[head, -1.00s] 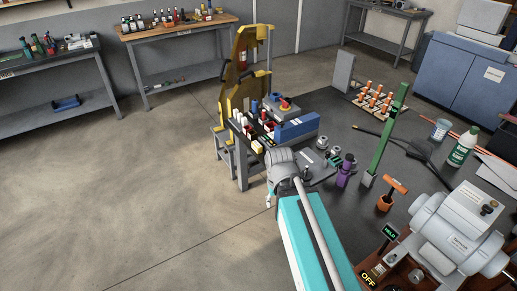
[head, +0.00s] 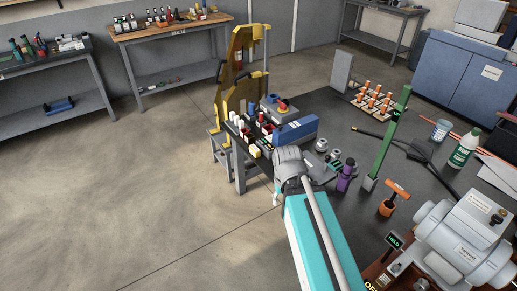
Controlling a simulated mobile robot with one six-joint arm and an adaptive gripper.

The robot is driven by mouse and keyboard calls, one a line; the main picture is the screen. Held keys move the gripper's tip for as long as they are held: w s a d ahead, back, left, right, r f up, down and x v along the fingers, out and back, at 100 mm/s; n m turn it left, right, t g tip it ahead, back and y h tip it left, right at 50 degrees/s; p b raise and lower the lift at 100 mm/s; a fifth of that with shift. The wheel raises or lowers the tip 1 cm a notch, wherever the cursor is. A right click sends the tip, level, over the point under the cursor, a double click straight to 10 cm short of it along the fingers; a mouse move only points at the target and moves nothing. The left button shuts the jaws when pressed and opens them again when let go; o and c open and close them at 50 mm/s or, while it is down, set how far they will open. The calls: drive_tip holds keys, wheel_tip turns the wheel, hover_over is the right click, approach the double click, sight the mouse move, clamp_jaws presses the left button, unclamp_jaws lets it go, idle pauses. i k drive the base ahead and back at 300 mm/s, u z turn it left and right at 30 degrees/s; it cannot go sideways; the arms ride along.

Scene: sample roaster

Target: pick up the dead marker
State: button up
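No object that I can clearly tell as the dead marker shows in the head view. My arm reaches in from the bottom, and its grey wrist hides part of the dark table's near left edge. Only a small pale tip of my gripper (head: 276,200) shows below the wrist, beside the table edge and over the floor. Whether its fingers are open or shut, or hold anything, cannot be seen.
The dark table (head: 345,127) carries small white, red and black items at its left corner, a blue box (head: 297,130), a purple item (head: 346,177), a green post (head: 388,140) and a grey machine (head: 465,240). A yellow frame (head: 226,95) stands behind. The floor at left is clear.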

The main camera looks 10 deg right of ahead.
sight(253, 150)
drive_tip(key=i, duration=0.85)
drive_tip(key=u, duration=0.05)
